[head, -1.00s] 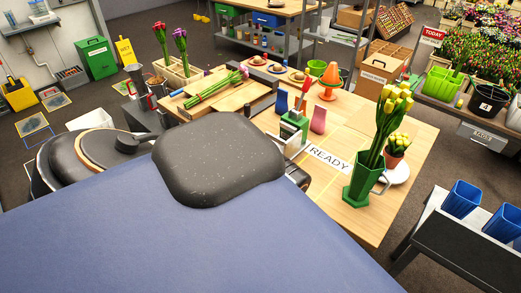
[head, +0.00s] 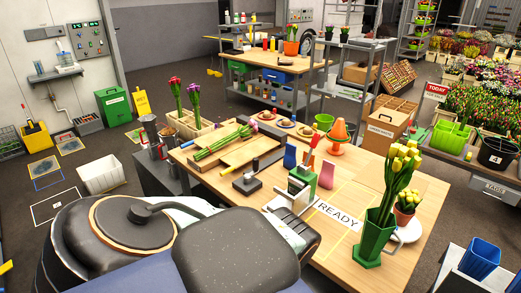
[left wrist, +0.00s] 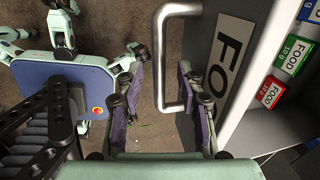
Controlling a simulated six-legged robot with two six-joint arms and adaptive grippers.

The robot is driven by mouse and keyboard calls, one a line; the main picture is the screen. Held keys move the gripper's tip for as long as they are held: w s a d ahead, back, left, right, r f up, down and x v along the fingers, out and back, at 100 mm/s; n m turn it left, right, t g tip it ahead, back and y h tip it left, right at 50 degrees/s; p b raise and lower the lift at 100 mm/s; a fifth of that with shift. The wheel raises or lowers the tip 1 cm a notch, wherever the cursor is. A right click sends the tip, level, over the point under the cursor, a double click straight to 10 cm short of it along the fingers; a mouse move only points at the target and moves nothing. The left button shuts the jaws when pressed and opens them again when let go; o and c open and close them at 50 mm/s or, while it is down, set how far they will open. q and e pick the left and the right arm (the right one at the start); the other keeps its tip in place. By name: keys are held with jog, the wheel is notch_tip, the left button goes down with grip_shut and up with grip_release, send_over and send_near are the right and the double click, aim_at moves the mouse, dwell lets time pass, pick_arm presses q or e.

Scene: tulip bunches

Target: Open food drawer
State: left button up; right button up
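In the left wrist view, the food drawer's front carries a white label (left wrist: 233,55) reading "FO", the rest cut off or hidden. A pale bar handle (left wrist: 161,60) stands out from the front. Food packets in green (left wrist: 294,55) and red (left wrist: 270,94) sit behind the front, so the drawer stands at least partly open. My left gripper (left wrist: 165,90) is open. Its two purple-padded fingers lie on either side of the handle bar, with visible gaps. The drawer is not identifiable in the head view. My right gripper is in neither view.
In the head view, a wooden table (head: 345,192) holds a green vase (head: 374,238) of yellow tulips, an orange cone (head: 338,137) and a tray of stems. A white bin (head: 101,174) stands on the floor at left. Blue buckets (head: 480,258) are at lower right.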

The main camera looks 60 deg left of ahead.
pick_arm(q)
notch_tip(320, 180, up, 11)
jog(key=s, duration=0.2)
jog(key=shift+d+r, duration=0.2)
jog(key=shift+d, duration=0.1)
jog(key=shift+f, duration=0.1)
dwell(0.7)
jog(key=shift+w+a+f, duration=0.1)
jog(key=shift+w+f, duration=0.25)
jog(key=shift+f, duration=1.6)
jog(key=shift+w+a+f, duration=0.1)
jog(key=shift+w+f, duration=0.2)
jog(key=shift+f, duration=1.6)
jog(key=shift+w+a+f, duration=0.1)
jog(key=shift+w+f, duration=0.25)
jog(key=shift+f, duration=1.6)
